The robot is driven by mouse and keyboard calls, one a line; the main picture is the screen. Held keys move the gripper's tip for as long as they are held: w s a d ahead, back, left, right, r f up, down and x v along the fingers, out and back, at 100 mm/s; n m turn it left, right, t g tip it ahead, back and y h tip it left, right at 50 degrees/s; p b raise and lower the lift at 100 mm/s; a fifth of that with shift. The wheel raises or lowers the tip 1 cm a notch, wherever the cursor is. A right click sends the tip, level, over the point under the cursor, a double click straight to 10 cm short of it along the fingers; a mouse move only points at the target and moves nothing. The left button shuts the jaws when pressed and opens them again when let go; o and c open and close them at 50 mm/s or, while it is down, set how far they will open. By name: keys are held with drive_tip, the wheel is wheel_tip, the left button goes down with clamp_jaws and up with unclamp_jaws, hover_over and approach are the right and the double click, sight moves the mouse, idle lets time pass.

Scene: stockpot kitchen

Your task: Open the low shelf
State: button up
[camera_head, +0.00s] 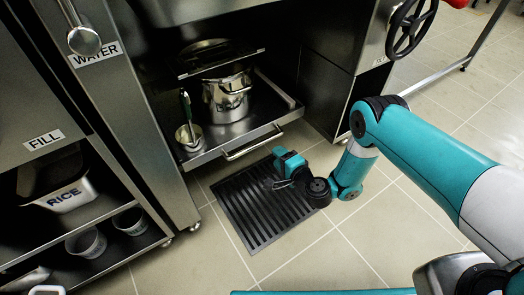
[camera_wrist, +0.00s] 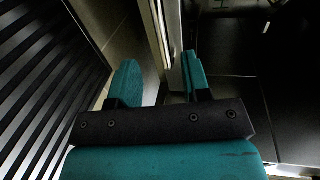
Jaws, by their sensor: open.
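The low shelf (camera_head: 276,112) is a steel pull-out tray under the counter, and its front stands out past the cabinet opening. A metal bar handle (camera_head: 251,144) runs along its front edge. My gripper (camera_head: 284,160) is low over the floor, just in front and to the right of the handle. In the wrist view my gripper (camera_wrist: 160,78) has its two teal fingers apart. A pale upright strip (camera_wrist: 157,35) shows beyond the gap between them; I cannot tell whether it is the handle or the shelf edge. No contact is clear.
A dark floor grate (camera_head: 255,205) lies below my gripper. At left is a rack with a bin marked RICE (camera_head: 67,196). Tiled floor (camera_head: 335,255) is clear in front.

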sight(263, 143)
drive_tip(key=shift+b+x, duration=4.6)
drive_tip(key=shift+x, duration=0.6)
clamp_jaws()
